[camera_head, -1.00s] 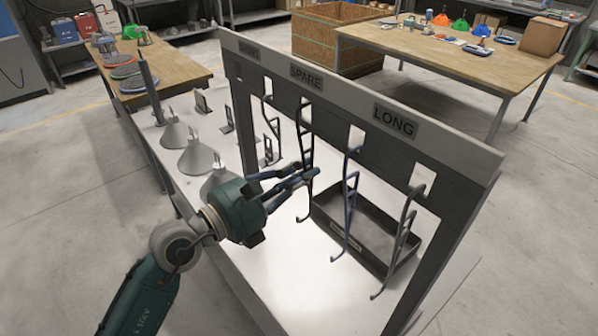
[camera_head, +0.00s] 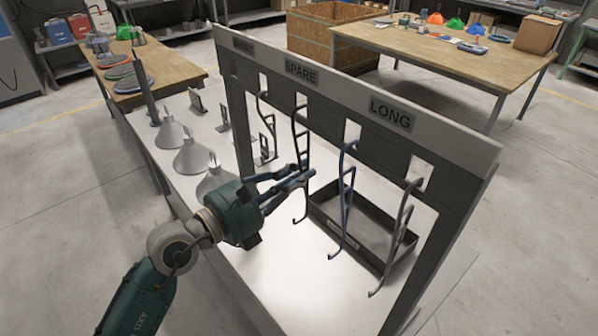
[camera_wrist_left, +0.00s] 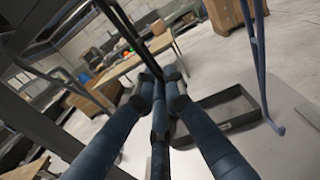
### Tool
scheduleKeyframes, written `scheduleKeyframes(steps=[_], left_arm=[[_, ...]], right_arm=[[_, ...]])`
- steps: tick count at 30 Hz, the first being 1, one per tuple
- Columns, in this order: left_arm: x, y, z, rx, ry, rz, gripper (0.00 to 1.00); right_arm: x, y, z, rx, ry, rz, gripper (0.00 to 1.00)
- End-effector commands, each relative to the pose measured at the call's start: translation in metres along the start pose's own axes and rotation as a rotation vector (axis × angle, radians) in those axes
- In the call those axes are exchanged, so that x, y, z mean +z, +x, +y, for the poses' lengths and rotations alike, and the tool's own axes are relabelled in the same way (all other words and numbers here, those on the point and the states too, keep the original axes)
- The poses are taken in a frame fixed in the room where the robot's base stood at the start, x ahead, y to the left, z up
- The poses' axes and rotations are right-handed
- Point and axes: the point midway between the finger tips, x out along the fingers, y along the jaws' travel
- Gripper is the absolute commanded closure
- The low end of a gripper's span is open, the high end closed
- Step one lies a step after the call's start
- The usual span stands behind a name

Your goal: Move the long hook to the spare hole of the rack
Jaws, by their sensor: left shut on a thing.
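The rack (camera_head: 455,160) is a dark frame with a light top bar, square holes and labels. The spare label (camera_head: 301,71) is above one hole. A long dark hook (camera_head: 299,140) hangs upright below this label, its top end overlapping the hole; I cannot tell if it is seated. My left gripper (camera_head: 308,176) is shut on this hook's middle; the left wrist view shows the fingers (camera_wrist_left: 160,82) closed around a dark bar. A blue hook (camera_head: 345,200) and a grey hook (camera_head: 400,235) hang to the right, near the long label (camera_head: 391,114). My right gripper is out of view.
A dark tray (camera_head: 365,240) lies on the white table behind the hooks. Grey cone-shaped hoods (camera_head: 193,155) and small stands (camera_head: 222,112) stand on the left. A short dark hook (camera_head: 264,112) hangs left of the held one. Two wooden tables stand farther back.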

Motion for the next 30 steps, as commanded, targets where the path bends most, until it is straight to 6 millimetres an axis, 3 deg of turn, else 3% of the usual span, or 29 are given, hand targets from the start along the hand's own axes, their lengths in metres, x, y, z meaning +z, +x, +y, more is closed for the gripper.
scheduleKeyframes(steps=[27, 28, 30], left_arm=[[-0.013, 0.0, 0.0, 0.0, -0.001, -0.001, 1.0], [-0.013, 0.0, 0.0, 0.0, -0.001, -0.001, 0.84], [-0.013, 0.0, 0.0, 0.0, 0.0, -0.001, 0.7]], right_arm=[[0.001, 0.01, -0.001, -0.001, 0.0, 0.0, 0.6], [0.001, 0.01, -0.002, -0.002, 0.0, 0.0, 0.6], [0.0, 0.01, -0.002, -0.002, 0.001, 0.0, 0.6]])
